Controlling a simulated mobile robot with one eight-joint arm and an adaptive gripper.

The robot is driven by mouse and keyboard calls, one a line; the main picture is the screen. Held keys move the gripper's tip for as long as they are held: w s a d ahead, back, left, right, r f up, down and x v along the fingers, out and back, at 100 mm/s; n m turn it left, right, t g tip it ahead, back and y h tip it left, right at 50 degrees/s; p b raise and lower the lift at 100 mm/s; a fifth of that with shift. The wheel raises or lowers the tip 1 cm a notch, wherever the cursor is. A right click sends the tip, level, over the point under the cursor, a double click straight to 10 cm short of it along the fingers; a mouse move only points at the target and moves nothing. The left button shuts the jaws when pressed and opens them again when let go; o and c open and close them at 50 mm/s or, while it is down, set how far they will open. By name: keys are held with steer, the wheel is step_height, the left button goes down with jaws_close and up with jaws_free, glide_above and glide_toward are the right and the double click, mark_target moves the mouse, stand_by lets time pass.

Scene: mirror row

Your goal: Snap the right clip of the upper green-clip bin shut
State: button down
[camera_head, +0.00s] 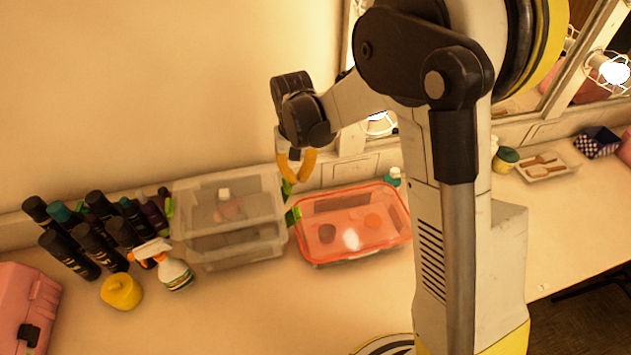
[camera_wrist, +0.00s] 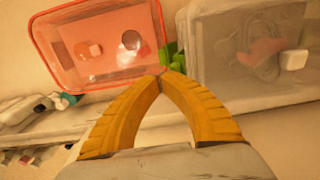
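The upper clear bin (camera_head: 258,192) sits stacked on a lower clear bin (camera_head: 238,254) against the wall. A green clip (camera_head: 287,188) stands out at its right side, and a green left clip (camera_head: 169,207) shows at its other end. Another green piece (camera_head: 292,216) is lower, between the stack and the red-lidded bin. My gripper (camera_head: 296,180) is above the right end of the stack, fingers down. In the wrist view its yellow fingertips (camera_wrist: 162,73) meet, with nothing visible between them. Green clip parts (camera_wrist: 172,56) show just beyond the tips; whether they touch is unclear.
The red-lidded bin (camera_head: 352,222) stands close right of the stack. A teal-capped bottle (camera_head: 393,176) stands behind the red lid. The front counter is clear.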

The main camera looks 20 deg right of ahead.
steer(key=r+p, duration=0.2)
steer(key=r, duration=0.1)
steer(key=d+r+p, duration=0.1)
steer(key=r, duration=0.1)
steer(key=shift+r, duration=0.1)
stand_by(0.6)
